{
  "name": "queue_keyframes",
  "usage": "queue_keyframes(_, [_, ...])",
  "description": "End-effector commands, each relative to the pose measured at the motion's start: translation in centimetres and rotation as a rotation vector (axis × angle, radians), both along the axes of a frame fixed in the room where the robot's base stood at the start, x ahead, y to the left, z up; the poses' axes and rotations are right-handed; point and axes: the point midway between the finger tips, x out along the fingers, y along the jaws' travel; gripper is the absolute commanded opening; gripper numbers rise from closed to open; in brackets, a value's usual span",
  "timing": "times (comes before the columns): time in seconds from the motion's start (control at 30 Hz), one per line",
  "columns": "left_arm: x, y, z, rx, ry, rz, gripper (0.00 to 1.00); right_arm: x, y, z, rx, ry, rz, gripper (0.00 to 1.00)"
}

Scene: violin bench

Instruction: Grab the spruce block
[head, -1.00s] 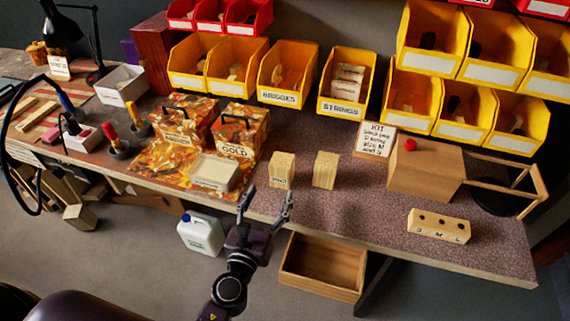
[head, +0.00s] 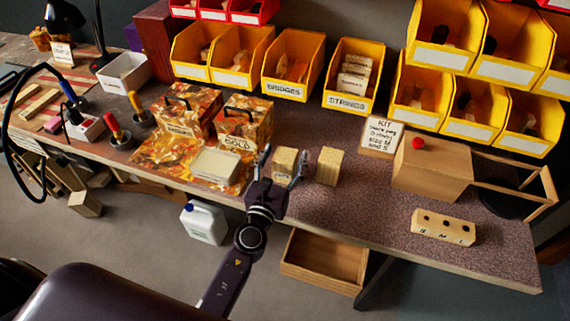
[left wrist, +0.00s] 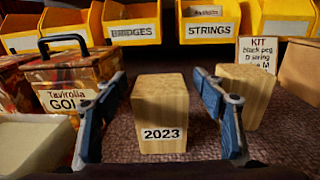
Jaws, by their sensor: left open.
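Two pale wooden blocks stand upright on the speckled bench top. The nearer left one, the block labelled 2023 (head: 285,163), also shows in the left wrist view (left wrist: 160,110). The other block (head: 330,166) stands to its right and shows partly behind my right-hand finger in the left wrist view (left wrist: 246,92). No visible label names either one as spruce. My left gripper (head: 281,156) is open at the bench's front edge, with its fingers on either side of the 2023 block. A gap shows between each finger and the block. My right gripper is out of view.
Two patterned boxes with handles (head: 246,118) and a pale slab (head: 215,165) stand to the left. A kit sign (head: 382,135), a wooden box with a red knob (head: 430,170) and a holed block (head: 443,227) are to the right. Yellow bins (head: 352,75) line the back.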

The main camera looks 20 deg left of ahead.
Motion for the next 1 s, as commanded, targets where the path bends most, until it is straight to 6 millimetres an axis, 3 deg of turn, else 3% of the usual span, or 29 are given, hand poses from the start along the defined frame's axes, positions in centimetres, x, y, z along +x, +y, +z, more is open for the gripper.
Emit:
queue_keyframes(0.27, [0.39, 0.02, -0.07, 0.000, 0.001, 0.001, 0.64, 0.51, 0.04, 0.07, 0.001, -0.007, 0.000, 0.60])
queue_keyframes(0.7, [0.36, 0.03, -0.06, 0.000, 0.001, 0.001, 0.17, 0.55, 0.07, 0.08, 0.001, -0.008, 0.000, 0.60])
queue_keyframes(1.0, [0.40, 0.08, 0.13, 0.000, 0.000, 0.001, 0.15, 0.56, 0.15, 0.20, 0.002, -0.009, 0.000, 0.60])
